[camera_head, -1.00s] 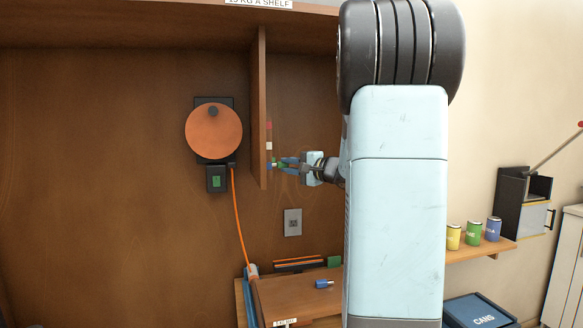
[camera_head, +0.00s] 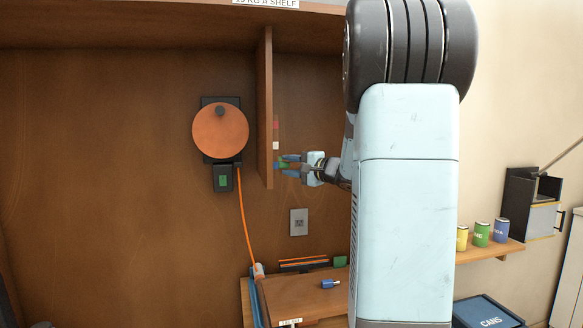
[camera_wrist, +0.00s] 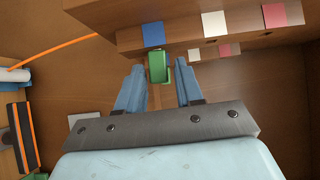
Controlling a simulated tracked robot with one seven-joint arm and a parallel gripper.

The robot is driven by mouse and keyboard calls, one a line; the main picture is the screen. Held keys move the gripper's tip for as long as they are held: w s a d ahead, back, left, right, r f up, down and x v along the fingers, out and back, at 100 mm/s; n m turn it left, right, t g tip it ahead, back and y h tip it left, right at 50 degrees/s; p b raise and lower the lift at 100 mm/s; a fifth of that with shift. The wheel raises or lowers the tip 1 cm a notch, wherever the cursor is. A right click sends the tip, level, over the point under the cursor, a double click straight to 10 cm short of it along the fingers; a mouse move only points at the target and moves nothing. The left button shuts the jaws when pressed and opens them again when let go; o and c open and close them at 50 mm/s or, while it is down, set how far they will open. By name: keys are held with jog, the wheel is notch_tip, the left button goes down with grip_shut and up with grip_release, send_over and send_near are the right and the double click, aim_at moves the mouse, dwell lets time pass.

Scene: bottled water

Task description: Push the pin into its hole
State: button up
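The green pin (camera_wrist: 158,67) shows as a small block between my two blue fingertips in the wrist view. It also shows in the head view (camera_head: 284,165). The pin is right at the edge of the upright wooden board (camera_wrist: 120,40), just below a blue tag (camera_wrist: 153,34). The pin's far end and its hole are hidden, so I cannot tell how deep it sits. In the head view my gripper (camera_head: 287,164) points left at the board (camera_head: 265,110).
White (camera_wrist: 214,24) and pink (camera_wrist: 275,15) tags follow along the board, with small dark holes nearby. An orange disc (camera_head: 220,131) with an orange cord hangs left of the board. A blue piece (camera_head: 330,284) lies on the desk below. Cans (camera_head: 481,234) stand at the right.

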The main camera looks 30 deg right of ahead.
jog(key=shift+o, duration=1.1)
jog(key=v, duration=1.3)
jog(key=shift+s+d, duration=0.2)
jog(key=shift+s, duration=0.15)
jog(key=shift+a, duration=0.15)
jog(key=s+a+f+n+g+y, duration=0.1)
jog(key=s+a+f+n+g, duration=0.15)
jog(key=a, duration=0.35)
jog(key=s+a+f+n+g, duration=0.1)
jog(key=s+a+g, duration=0.15)
jog(key=a, duration=0.35)
jog(key=s+a+f+n+g+y, duration=0.1)
jog(key=s+a+f+n+g, duration=0.15)
jog(key=a, duration=0.45)
jog(key=s+a+f+n+g+h, duration=0.1)
jog(key=s+a+f+n+h, duration=0.1)
jog(key=s, duration=0.4)
jog(key=s+a+f+n+g+h, duration=0.2)
jog(key=s+f+n+h, duration=0.2)
jog(key=s+h, duration=0.3)
jog(key=shift+s+a+f+n, duration=0.2)
jog(key=shift+a+n, duration=0.1)
jog(key=shift+n, duration=0.3)
